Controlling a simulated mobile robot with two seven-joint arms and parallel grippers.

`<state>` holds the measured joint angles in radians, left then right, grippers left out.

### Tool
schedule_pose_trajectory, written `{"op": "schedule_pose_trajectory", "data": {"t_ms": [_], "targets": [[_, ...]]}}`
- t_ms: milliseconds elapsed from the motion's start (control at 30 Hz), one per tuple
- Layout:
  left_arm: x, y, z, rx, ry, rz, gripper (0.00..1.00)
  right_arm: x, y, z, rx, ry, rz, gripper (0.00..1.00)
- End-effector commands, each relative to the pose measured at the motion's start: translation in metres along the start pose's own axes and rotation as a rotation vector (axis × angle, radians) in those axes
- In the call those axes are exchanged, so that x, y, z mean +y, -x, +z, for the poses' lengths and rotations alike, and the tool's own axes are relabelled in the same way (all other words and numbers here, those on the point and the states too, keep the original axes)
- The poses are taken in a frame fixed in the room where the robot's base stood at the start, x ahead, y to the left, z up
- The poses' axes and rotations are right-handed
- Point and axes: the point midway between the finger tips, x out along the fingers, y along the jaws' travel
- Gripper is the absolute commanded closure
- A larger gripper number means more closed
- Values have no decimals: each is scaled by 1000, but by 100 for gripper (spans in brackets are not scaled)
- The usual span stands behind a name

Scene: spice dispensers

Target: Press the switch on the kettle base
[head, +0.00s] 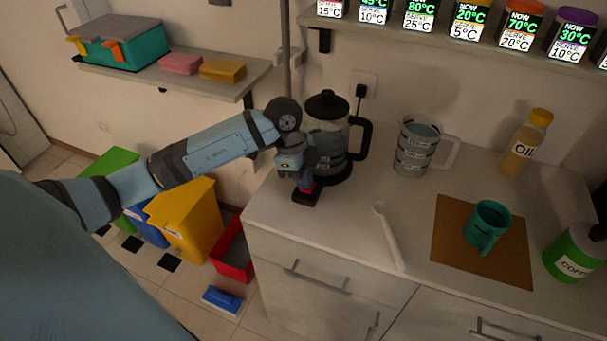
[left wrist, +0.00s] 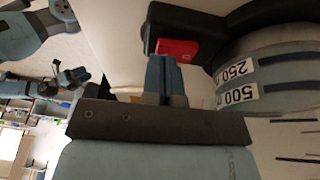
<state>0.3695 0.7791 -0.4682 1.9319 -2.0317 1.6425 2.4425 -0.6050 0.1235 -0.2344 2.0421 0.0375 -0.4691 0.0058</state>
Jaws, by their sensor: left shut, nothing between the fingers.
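The kettle (head: 327,135) is a clear jug with a black lid and handle, standing on its black base at the left end of the counter. The base (head: 307,198) juts toward the front, and its red switch (left wrist: 177,48) shows clearly in the left wrist view. My left gripper (left wrist: 164,62) is shut and empty, its fingertips right at the switch; I cannot tell whether they touch it. In the head view the left gripper (head: 303,178) hides most of the switch. A small dark gripper-like shape, probably my right gripper (left wrist: 72,76), shows far off in the left wrist view.
A measuring jug (head: 413,150) stands right of the kettle. A white spoon-like utensil (head: 389,235) lies on the counter. A teal mug (head: 487,225) sits on a brown mat (head: 450,245). An oil bottle (head: 526,142) and a green coffee jar (head: 577,250) stand farther right.

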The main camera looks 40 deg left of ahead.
Motion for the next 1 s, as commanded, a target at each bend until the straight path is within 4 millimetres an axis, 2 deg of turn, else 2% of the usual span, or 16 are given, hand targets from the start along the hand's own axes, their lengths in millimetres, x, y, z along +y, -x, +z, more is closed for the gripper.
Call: {"op": "schedule_pose_trajectory", "data": {"t_ms": [100, 233, 567, 1000], "targets": [[0, 0, 0, 0, -1, -3, 100, 0, -1, -1, 4, -1, 0, 43], [4, -10, 4, -3, -23, -73, 100, 0, -5, 4, 3, -6, -1, 43], [1, -6, 2, -1, -21, -73, 100, -1, -3, -1, 3, -11, 0, 43], [-12, -2, 1, -2, -21, -72, 100, 0, 2, -1, -5, -6, 1, 43]]}}
